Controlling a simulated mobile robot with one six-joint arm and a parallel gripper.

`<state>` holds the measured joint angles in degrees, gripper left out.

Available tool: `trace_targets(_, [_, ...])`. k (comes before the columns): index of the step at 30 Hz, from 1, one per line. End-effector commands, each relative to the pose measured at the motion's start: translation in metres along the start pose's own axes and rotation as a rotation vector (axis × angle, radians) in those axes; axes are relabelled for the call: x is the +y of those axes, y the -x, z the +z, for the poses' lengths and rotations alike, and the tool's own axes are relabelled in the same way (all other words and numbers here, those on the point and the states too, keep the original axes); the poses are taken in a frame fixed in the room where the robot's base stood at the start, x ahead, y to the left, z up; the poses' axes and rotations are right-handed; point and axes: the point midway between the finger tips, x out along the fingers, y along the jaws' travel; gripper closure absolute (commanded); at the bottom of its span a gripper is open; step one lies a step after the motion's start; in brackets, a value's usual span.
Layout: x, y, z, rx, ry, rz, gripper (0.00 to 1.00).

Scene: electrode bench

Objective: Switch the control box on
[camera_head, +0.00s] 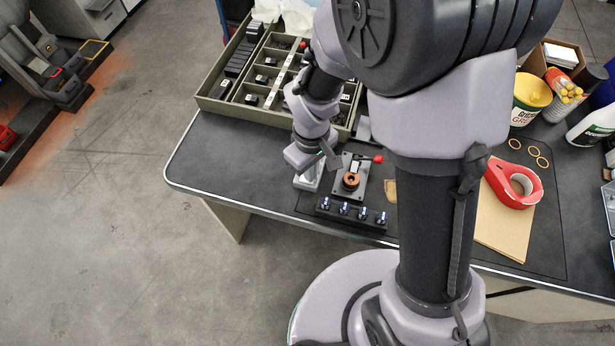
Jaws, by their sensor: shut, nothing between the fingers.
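A small pale grey box (311,178) lies near the table's front edge, partly hidden under my wrist. To its right is a dark plate fixture (347,194) with a copper-coloured ring (351,181) and a red-tipped lever (377,159). In front of them lies a long black box (352,214) with several blue-and-white knobs along its top. I cannot tell for certain which of these is the control box, or the state of any switch. My gripper (330,155) is shut and empty, above the area between the pale box and the fixture; its fingertips are hard to make out.
A green compartment tray (207,104) with black parts stands behind. On the right are a red tape dispenser (513,184), brown paper (503,232), a yellow-lidded tub (531,98) and a white bottle (591,127). The table's left front area is clear. My arm hides the middle.

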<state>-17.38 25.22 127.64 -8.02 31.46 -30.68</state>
Motion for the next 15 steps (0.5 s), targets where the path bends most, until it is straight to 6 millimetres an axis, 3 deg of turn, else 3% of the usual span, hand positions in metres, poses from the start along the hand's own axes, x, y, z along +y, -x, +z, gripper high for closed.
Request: trace_targets(15, [0.0,-0.0084,0.0,0.0,0.0,0.0,1.0])
